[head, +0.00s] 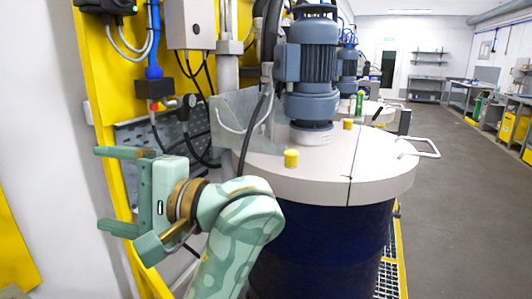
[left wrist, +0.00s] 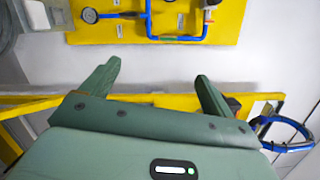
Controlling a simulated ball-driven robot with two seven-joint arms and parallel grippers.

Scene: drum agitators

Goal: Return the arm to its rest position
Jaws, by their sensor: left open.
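My left gripper (head: 118,190) is open and empty in the head view. Its two fingers point left, in front of the yellow frame and the white wall. In the left wrist view its fingers (left wrist: 155,85) are spread apart with nothing between them. My left arm comes up from the bottom of the head view and stands close in front of the dark blue drum. My right gripper is not in view.
The dark blue drum (head: 320,245) has a pale lid (head: 320,180) with a motor (head: 310,65) and yellow caps (head: 291,158). A yellow frame (head: 100,70) carries boxes and hoses. A yellow panel (left wrist: 175,20) shows a gauge and blue pipe. Open floor (head: 465,200) lies right.

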